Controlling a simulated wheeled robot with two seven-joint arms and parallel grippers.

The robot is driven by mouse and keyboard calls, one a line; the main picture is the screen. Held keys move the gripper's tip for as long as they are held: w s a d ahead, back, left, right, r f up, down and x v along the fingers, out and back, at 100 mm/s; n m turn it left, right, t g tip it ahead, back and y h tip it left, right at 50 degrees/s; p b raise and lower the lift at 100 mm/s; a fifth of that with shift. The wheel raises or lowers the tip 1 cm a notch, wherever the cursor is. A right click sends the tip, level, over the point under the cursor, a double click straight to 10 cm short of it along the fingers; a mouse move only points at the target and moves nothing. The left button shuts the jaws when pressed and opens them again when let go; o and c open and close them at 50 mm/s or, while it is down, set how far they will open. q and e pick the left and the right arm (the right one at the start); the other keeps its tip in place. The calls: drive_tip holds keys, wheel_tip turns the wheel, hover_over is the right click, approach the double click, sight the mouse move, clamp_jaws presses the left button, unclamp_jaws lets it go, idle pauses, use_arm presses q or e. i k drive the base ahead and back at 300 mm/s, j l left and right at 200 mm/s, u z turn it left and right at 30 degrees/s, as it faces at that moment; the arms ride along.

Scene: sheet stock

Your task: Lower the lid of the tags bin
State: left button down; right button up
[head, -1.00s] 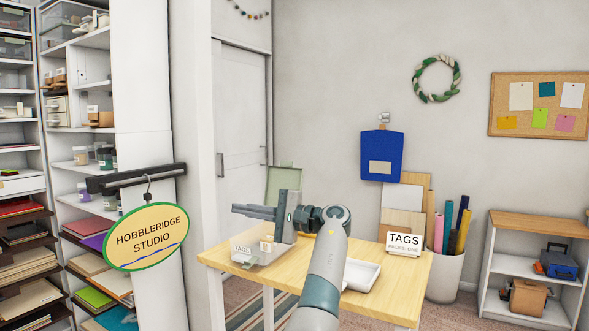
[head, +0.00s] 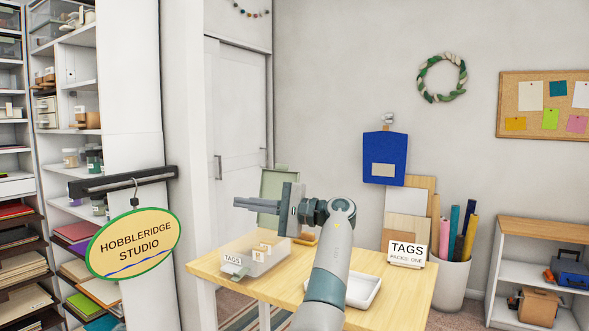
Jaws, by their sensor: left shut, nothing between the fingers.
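The tags bin (head: 236,261) is a clear box with a TAGS label on its front, standing on the left part of the wooden table. Its greenish lid (head: 271,185) stands up, open, at the back of the bin. My left gripper (head: 238,203) is shut and empty, above the bin and in front of the lid, its fingers pointing left. It hides part of the lid; I cannot tell whether it touches it. Small pale tags (head: 262,247) show inside the bin. My right gripper is not in view.
A white tray (head: 367,291) lies on the table (head: 416,297) right of the bin, partly behind my arm. A hanging oval studio sign (head: 134,243) is at the left. The table's right front is clear.

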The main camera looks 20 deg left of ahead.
sight(271, 182)
drive_tip(key=i, duration=1.7)
